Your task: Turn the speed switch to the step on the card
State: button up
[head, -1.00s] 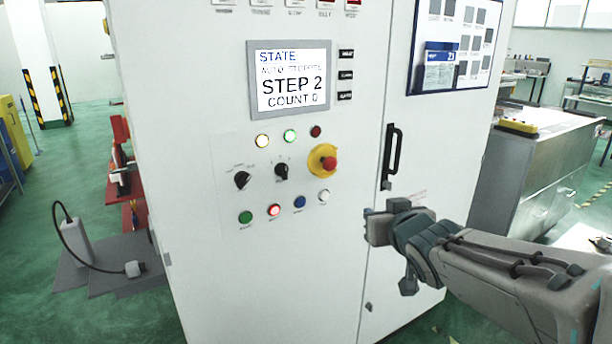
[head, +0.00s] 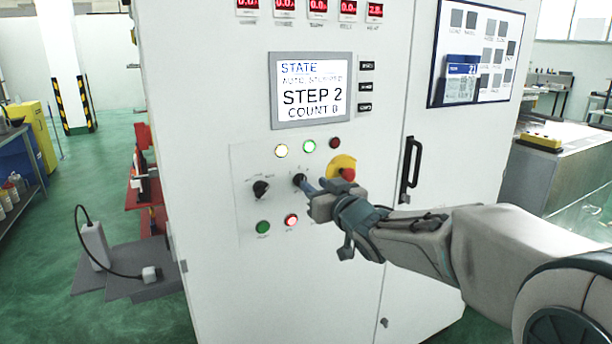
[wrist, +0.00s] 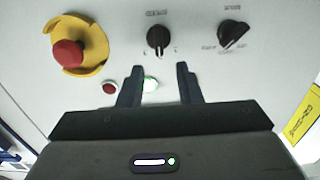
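Two black rotary knobs are on the cabinet panel: a middle one (head: 299,180) and a left one (head: 261,190). In the wrist view the middle knob (wrist: 158,38) has its grip near vertical, and the other knob (wrist: 233,35) is slanted. Their labels are too small to read, so I cannot tell which is the speed switch. My gripper (wrist: 160,72) is open and empty, its fingers pointing at the middle knob, apparently just short of it. A blue and white card (head: 461,80) hangs on the door board; its small print is unreadable. The screen (head: 311,90) reads STEP 2.
A red emergency stop on a yellow plate (wrist: 78,45) is beside the middle knob, partly behind my gripper in the head view. Lit buttons and lamps surround the knobs. A black door handle (head: 411,168) sticks out to the right, near my arm.

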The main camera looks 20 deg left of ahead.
aim_at(304, 177)
jog(key=p+x, duration=0.1)
jog(key=x, duration=0.5)
jog(key=shift+f, duration=0.1)
jog(key=c, duration=0.6)
